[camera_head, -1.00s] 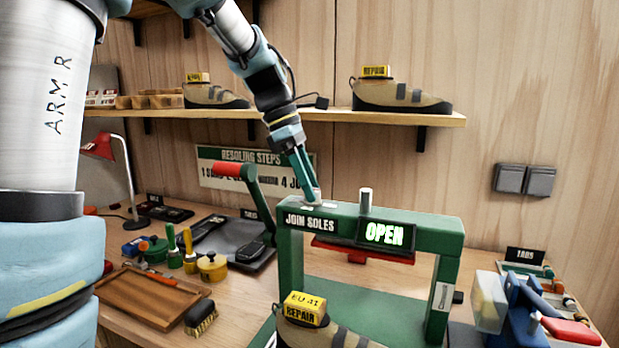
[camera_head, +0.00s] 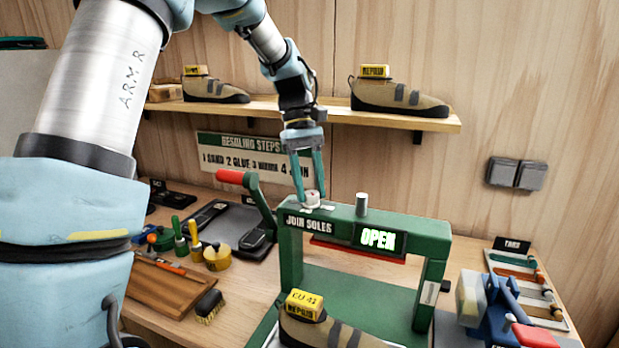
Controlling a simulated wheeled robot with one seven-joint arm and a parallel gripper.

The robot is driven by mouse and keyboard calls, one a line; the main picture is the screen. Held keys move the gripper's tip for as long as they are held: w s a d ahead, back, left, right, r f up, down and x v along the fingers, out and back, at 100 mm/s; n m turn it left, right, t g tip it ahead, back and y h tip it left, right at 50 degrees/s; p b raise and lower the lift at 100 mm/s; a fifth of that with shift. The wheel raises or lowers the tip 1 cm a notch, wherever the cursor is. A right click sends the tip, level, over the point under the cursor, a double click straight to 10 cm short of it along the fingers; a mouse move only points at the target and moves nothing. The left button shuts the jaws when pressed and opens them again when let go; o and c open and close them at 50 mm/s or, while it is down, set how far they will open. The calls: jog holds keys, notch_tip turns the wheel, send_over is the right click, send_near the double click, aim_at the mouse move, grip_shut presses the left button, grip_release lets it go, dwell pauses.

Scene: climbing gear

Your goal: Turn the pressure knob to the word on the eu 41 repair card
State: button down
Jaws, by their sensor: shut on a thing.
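The pressure knob (camera_head: 313,199) is a small pale cylinder on top of the green press (camera_head: 437,243), at its left end. My gripper (camera_head: 312,187) points down from above and is shut on the knob, one teal finger on each side. White labels lie beside the knob, but their words are too small to read. The yellow EU 41 repair card (camera_head: 304,304) sits on a tan climbing shoe (camera_head: 325,334) in front of the press. Only its "EU 41" and "REPAIR" faces show. The press reads "JOIN SOLES" and a lit "OPEN".
A red-handled lever (camera_head: 231,176) rises at the press's left, close to my gripper. A metal post (camera_head: 361,204) stands right of the knob. Above is a shelf (camera_head: 300,112) with two tagged shoes. Glue pots, a brush and trays crowd the bench's left; a blue clamp tool (camera_head: 497,315) stands right.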

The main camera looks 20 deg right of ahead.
jog(key=m+y, duration=0.1)
jog(key=m, duration=0.2)
jog(key=shift+d+m, duration=0.15)
jog(key=shift+m, duration=0.15)
jog(key=shift+m+t+y, duration=0.4)
jog(key=shift+m+y, duration=0.4)
jog(key=shift+m, duration=0.9)
jog(key=shift+c, duration=2.1)
grip_release()
jog(key=shift+d+r, duration=0.1)
jog(key=b+v, duration=0.2)
jog(key=v, duration=0.8)
jog(key=shift+r, duration=0.3)
